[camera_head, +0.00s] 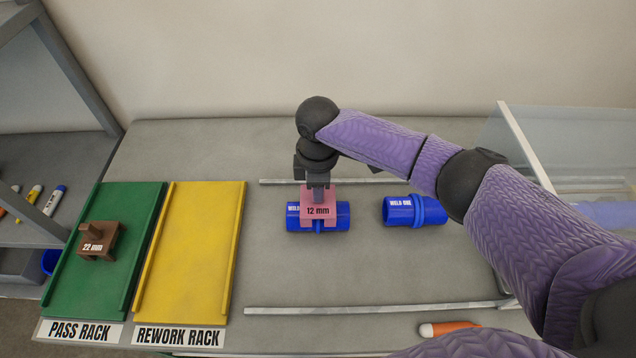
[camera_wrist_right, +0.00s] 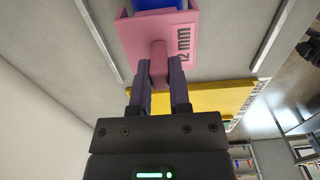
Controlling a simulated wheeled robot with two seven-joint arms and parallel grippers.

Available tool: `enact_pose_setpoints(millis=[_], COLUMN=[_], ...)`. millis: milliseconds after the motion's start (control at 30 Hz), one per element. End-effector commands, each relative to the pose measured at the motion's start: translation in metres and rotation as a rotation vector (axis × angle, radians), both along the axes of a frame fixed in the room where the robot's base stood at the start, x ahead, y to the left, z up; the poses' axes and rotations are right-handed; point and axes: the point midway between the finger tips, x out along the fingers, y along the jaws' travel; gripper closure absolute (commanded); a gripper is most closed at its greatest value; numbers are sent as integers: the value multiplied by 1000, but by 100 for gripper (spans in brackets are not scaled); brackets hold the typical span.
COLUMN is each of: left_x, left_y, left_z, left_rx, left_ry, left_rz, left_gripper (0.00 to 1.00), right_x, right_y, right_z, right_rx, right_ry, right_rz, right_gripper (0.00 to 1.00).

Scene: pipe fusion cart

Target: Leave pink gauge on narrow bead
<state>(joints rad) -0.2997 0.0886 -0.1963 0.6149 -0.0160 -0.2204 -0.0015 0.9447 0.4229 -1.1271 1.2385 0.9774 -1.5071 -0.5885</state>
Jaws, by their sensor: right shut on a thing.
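The pink gauge (camera_head: 318,208), marked 12 mm, sits over a blue pipe (camera_head: 341,217) whose label is partly hidden. My right gripper (camera_head: 318,185) is above the gauge and shut on its upright handle. In the right wrist view the gripper (camera_wrist_right: 160,88) has a finger on each side of the pink handle, and the pink gauge (camera_wrist_right: 150,35) is beyond with blue pipe under it. I cannot tell whether the gauge rests fully on the bead. A second blue pipe (camera_head: 402,212), labelled WELD ONE, lies to the right with a raised ring. My left gripper is not in view.
A brown 22 mm gauge (camera_head: 101,240) stands on the green pass rack (camera_head: 70,295). The yellow rework rack (camera_head: 190,260) is empty. Metal rails (camera_head: 370,308) run along the cart top. A clear panel (camera_head: 520,130) stands at right, and an orange marker (camera_head: 450,328) lies at the front.

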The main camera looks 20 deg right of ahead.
Motion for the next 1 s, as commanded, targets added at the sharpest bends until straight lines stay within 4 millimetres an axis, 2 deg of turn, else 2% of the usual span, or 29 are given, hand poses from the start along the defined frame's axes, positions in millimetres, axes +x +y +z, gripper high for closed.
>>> enact_pose_setpoints(millis=[233,733,767,800,933,1000], left_x=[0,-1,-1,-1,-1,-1], left_y=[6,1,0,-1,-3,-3], left_z=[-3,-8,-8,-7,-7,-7], left_rx=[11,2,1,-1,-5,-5], left_ry=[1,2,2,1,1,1], left_rz=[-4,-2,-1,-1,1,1], left_gripper=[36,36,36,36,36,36], right_x=[0,0,0,0,0,0], right_y=[0,0,0,0,0,0], right_z=[-6,-16,-16,-15,-15,-15], right_rx=[0,1,1,1,0,0], right_ry=[1,1,1,1,1,1], right_rz=[0,1,1,1,0,0], right_gripper=[100,100,75,67,39,36])
